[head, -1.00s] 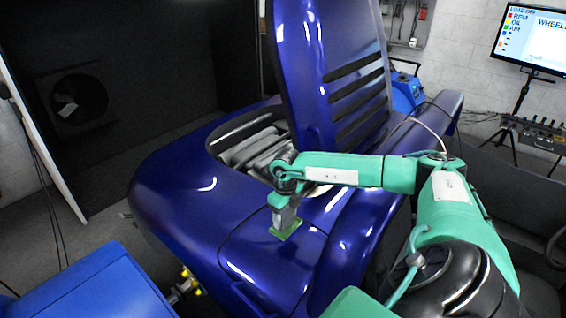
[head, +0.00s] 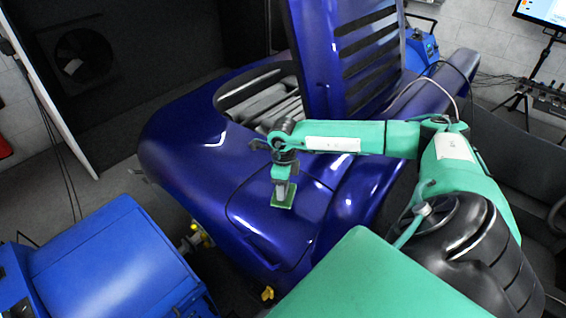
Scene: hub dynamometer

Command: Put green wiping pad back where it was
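The green wiping pad (head: 283,203) is a small flat square under the tip of my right gripper (head: 284,188). My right gripper points down and appears shut on the pad. The pad is over the glossy blue car body (head: 195,165), in front of the open engine bay. I cannot tell whether the pad touches the paint. My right arm comes in from the right side of the view. My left gripper is not in view.
A raised blue hood with dark slats (head: 350,60) stands behind the engine bay (head: 262,100). A blue cabinet (head: 115,265) is at the lower left, with yellow-tipped fittings (head: 196,232) beside it. A monitor (head: 541,10) and stand are at the upper right.

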